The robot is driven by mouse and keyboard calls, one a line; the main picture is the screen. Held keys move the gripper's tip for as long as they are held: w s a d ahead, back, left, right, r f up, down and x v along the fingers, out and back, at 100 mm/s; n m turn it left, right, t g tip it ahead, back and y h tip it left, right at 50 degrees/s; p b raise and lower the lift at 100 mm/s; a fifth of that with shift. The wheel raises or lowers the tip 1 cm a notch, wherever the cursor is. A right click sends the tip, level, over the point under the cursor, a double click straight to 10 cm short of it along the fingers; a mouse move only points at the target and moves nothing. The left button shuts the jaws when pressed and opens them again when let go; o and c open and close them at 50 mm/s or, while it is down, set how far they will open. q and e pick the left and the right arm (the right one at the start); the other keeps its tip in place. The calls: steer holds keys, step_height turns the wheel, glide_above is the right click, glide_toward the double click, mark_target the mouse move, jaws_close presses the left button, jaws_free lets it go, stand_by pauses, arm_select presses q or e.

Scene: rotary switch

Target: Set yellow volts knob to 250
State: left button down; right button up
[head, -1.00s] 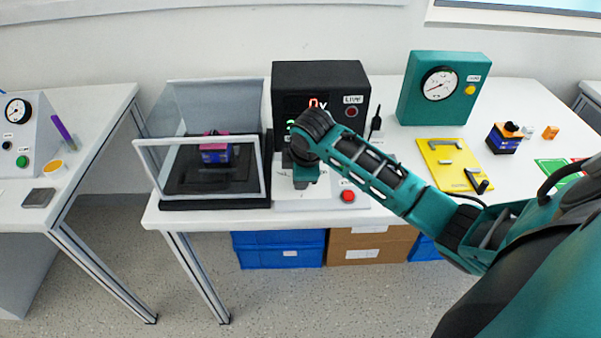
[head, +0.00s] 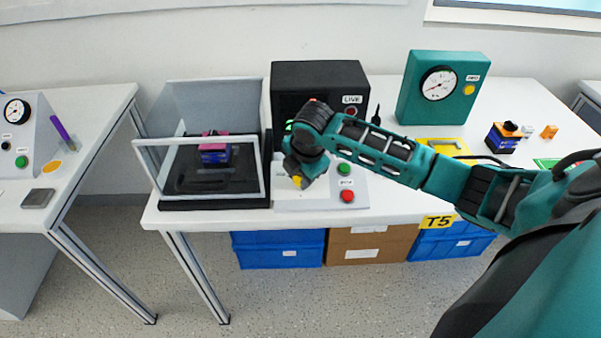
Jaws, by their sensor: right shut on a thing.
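The yellow volts knob (head: 297,181) shows as a small yellow piece at the tip of my right gripper (head: 299,180), on the white sloped panel (head: 322,199) in front of the black unit. My right gripper points down at the panel and is shut on the knob. The knob's pointer and scale are hidden by the gripper and wrist. The black unit (head: 286,80) stands behind, and its display is mostly covered by my right arm. My left gripper is not in view.
A red button (head: 348,196) and a green button (head: 344,169) sit just right of my gripper. A clear-walled box (head: 200,203) stands close on the left. A teal gauge box (head: 408,102) is at the back right, with a yellow plate (head: 444,144) before it.

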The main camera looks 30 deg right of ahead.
stand_by(0.4)
steer(key=o, duration=1)
steer(key=shift+o, duration=0.2)
steer(key=v, duration=1.3)
